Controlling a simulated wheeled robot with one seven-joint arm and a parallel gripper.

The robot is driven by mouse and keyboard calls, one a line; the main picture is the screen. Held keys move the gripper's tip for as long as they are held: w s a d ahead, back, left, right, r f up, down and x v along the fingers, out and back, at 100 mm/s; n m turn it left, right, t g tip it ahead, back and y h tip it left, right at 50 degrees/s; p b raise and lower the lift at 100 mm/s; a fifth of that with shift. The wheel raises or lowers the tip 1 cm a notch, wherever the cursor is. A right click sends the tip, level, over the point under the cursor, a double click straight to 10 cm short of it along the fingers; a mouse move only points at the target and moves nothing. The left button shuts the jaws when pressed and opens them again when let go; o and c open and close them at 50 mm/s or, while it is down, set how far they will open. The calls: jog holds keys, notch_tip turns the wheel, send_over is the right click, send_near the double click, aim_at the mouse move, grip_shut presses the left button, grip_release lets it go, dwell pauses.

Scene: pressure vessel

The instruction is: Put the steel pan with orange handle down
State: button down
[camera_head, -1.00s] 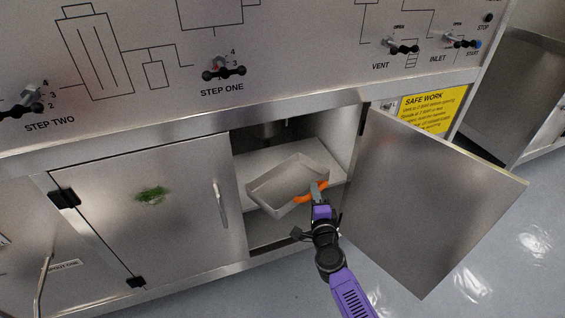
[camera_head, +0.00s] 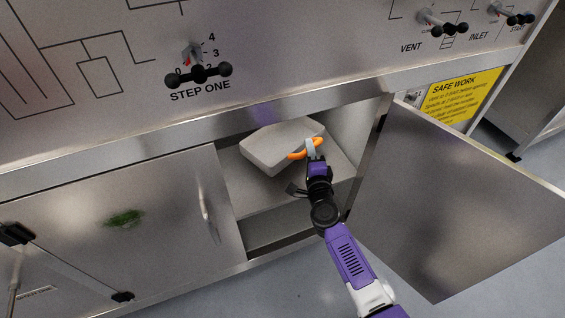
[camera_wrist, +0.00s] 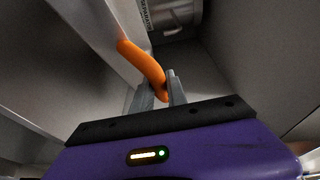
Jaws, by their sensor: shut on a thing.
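The steel pan (camera_head: 268,150) is a grey rectangular tray with an orange handle (camera_head: 298,155). It is inside the open cabinet, tilted, over the shelf (camera_head: 245,190). I cannot tell whether its underside touches the shelf. My gripper (camera_head: 312,150) reaches in from the front and is shut on the orange handle. In the wrist view, the two grey fingers (camera_wrist: 160,92) close around the lower end of the orange handle (camera_wrist: 143,62), and the pan's wall (camera_wrist: 95,25) shows at the upper left.
The cabinet's right door (camera_head: 465,205) stands wide open beside my arm. The left door (camera_head: 120,225) is shut, with a handle (camera_head: 205,198). The control panel (camera_head: 290,45) with knobs is above. The shelf has bare room in front of the pan.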

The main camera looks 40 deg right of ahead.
jog(key=shift+f+b, duration=0.25)
jog(key=shift+b, duration=0.2)
jog(key=shift+f+b, duration=0.15)
jog(key=shift+b, duration=0.2)
jog(key=shift+f+b, duration=0.35)
notch_tip(320, 180, down, 8)
jog(key=b, duration=0.7)
jog(key=shift+f, duration=0.25)
jog(key=shift+r, duration=0.1)
jog(key=c, duration=1.3)
grip_release()
